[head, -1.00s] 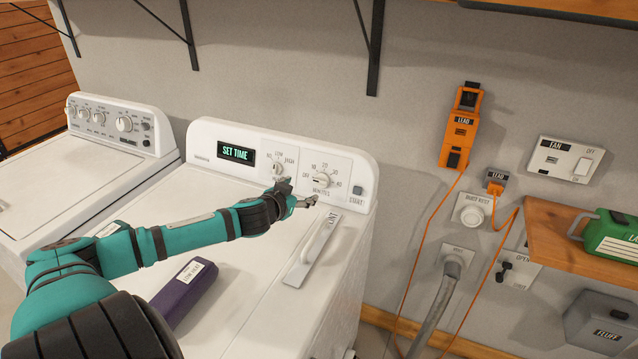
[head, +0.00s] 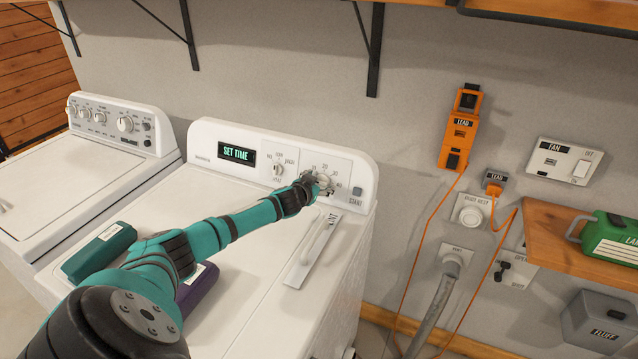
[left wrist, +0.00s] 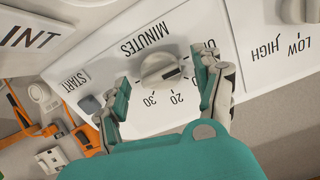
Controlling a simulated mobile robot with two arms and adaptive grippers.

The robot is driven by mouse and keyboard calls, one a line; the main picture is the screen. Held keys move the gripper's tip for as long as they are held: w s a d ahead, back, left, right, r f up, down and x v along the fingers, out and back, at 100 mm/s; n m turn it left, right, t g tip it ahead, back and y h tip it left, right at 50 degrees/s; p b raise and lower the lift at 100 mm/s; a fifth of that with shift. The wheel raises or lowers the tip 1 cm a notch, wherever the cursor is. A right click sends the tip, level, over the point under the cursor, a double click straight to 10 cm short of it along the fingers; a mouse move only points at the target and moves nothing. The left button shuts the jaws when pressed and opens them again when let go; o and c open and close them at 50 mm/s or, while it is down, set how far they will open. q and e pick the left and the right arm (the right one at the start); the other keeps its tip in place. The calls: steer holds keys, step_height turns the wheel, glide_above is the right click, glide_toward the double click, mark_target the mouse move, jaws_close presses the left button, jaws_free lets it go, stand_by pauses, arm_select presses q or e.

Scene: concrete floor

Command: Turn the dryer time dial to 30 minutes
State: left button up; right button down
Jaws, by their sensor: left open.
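The dryer time dial (left wrist: 160,68) is a round, light knob on the white panel, labelled MINUTES. It lies between the two spread fingers of my left gripper (left wrist: 163,80) in the left wrist view. The fingers are open, with visible gaps to the knob. A dark mark shows on the knob's right side there; its exact setting cannot be told. In the head view my left gripper (head: 318,186) is at the dial and partly hides it. The dryer display (head: 236,154) reads SET TIME. My right gripper is not in view.
The START button (head: 357,190) is right of the dial, and the heat knob (head: 278,169) is left of it. The lint handle (head: 314,247) lies on the dryer top (head: 245,262). Teal (head: 98,253) and purple (head: 199,287) boxes sit near my arm.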

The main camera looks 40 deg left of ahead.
arm_select(q)
steer(key=shift+w+f, duration=0.1)
steer(key=shift+w, duration=0.05)
steer(key=c, duration=1.2)
